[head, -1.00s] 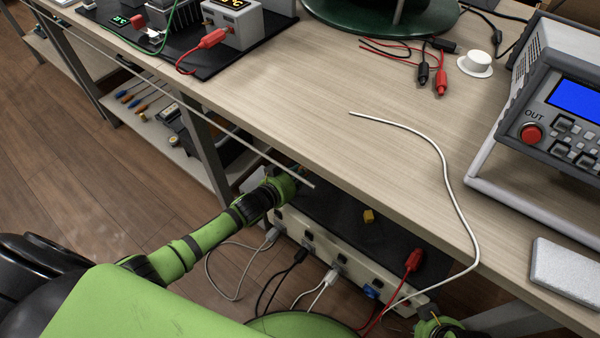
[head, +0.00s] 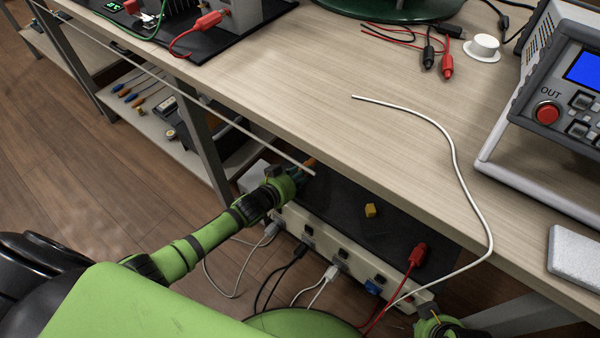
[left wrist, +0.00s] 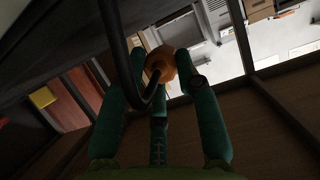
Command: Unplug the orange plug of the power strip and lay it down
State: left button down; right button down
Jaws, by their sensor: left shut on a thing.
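The orange plug (left wrist: 160,64) is between the green fingertips of my left gripper (left wrist: 178,68) in the left wrist view. A thick black cord (left wrist: 118,60) loops down from it. In the head view my left gripper (head: 293,175) is under the table's front edge, and a bit of orange plug (head: 309,162) shows at its tip. The gripper is shut on the plug. A pale strip-like box with sockets (head: 335,252) lies below, with several plugs along its front. The frames do not clearly show whether the orange plug touches a socket.
The tabletop (head: 330,125) overhangs my left gripper closely. A yellow block (head: 370,210) and a red plug (head: 417,254) are on the dark surface (head: 345,205) below. A white cable (head: 455,150) hangs over the table edge.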

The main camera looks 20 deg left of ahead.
pick_arm(q)
jog(key=shift+f+b, duration=0.65)
jog(key=shift+f, duration=0.3)
jog(key=c, duration=0.8)
grip_release()
jog(key=shift+f, duration=0.1)
jog(key=shift+s, duration=0.1)
jog(key=p+v, duration=0.2)
jog(key=v, duration=0.1)
jog(key=shift+p, duration=0.4)
